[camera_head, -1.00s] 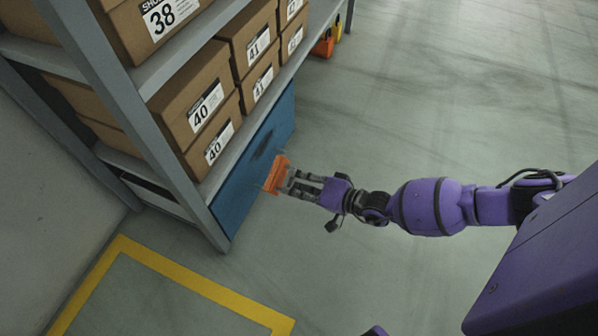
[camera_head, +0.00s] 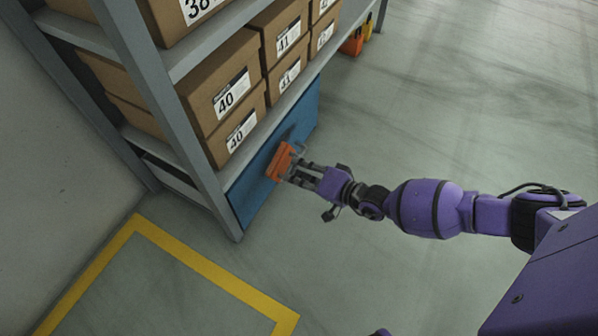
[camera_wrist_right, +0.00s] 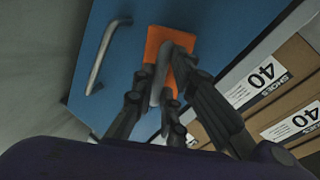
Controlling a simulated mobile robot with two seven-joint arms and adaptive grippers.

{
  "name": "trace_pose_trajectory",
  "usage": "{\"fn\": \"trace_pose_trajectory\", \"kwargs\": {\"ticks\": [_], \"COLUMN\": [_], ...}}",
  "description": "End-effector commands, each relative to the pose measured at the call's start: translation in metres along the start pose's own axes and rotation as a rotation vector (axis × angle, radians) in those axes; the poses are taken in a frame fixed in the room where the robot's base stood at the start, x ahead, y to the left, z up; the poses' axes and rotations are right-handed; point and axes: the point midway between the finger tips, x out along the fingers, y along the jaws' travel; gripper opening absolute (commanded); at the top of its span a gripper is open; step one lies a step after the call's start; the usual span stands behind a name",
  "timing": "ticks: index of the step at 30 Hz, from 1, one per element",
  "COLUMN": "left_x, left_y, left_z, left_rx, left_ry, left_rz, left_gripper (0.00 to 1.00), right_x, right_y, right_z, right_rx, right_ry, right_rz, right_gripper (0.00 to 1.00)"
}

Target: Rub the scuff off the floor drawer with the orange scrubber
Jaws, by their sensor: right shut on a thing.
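The floor drawer (camera_head: 305,108) has a blue front under the lowest shelf; it also fills much of the right wrist view (camera_wrist_right: 195,20), with a silver handle (camera_wrist_right: 103,55). A dark scuff (camera_head: 289,133) shows on the drawer front beside the scrubber, partly hidden by it. My right gripper (camera_head: 294,174) is shut on the orange scrubber (camera_head: 279,162). In the right wrist view the scrubber (camera_wrist_right: 155,42) overlaps the blue front, its grey grip between my fingers. I cannot tell whether the pad touches the drawer. My left gripper is out of view.
The grey shelf rack (camera_head: 180,120) above the drawer holds several brown shoe boxes (camera_head: 222,98). A yellow floor line (camera_head: 215,277) lies in front of the rack. Orange and yellow items (camera_head: 352,42) stand at the far end. The floor to the right is clear.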

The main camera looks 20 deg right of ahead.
Motion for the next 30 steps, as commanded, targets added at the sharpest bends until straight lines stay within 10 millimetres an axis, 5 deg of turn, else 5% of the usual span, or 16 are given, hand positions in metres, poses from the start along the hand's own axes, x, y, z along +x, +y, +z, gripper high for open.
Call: {"fn": "trace_pose_trajectory", "kwargs": {"ticks": [30], "left_x": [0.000], "left_y": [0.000], "left_z": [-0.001], "left_rx": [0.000], "left_ry": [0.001], "left_rz": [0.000], "left_gripper": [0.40], "right_x": [0.015], "right_y": [-0.005], "right_z": [0.000], "right_rx": [0.000], "right_ry": [0.000], "right_rz": [-0.001], "right_gripper": [0.00]}}
